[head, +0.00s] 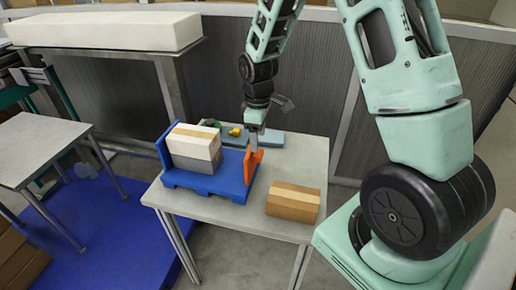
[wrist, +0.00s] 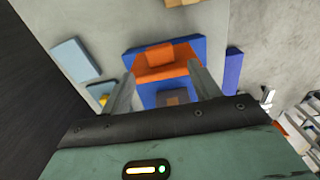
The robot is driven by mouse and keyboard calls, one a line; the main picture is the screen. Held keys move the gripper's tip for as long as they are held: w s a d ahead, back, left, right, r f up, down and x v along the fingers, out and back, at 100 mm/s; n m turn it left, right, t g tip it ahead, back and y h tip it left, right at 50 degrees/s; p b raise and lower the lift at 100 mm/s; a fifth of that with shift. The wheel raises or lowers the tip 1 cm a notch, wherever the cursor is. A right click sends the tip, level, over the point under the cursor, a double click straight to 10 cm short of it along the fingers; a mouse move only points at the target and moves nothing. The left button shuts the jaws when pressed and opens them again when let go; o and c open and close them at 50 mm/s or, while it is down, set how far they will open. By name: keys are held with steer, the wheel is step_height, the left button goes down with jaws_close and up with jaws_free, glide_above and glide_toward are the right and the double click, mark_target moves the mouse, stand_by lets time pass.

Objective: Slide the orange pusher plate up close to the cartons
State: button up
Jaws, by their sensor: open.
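The orange pusher plate (head: 252,165) stands upright on the right end of a blue pallet-like base (head: 208,183) on the table. My gripper (head: 254,148) is at the plate's top, pointing down. In the wrist view the open gripper (wrist: 160,90) has its fingers on either side of the orange plate (wrist: 160,64), above the blue base (wrist: 190,48). I cannot tell whether the fingers touch it.
A brown carton (head: 293,202) lies on the table to the right of the base. Behind the base are a yellow item (head: 235,131) and a blue-grey flat block (head: 270,145). A second table (head: 35,150) and a blue floor mat (head: 105,225) are at left.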

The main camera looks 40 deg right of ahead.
step_height(320, 180, down, 6)
steer(key=shift+r+p, duration=0.1)
steer(key=shift+p, duration=0.25)
jaws_close()
steer(key=w+a, duration=0.7)
steer(key=w, duration=0.2)
steer(key=shift+w+a+b, duration=0.15)
steer(key=shift+w+b, duration=0.05)
steer(key=shift+b, duration=0.25)
jaws_free()
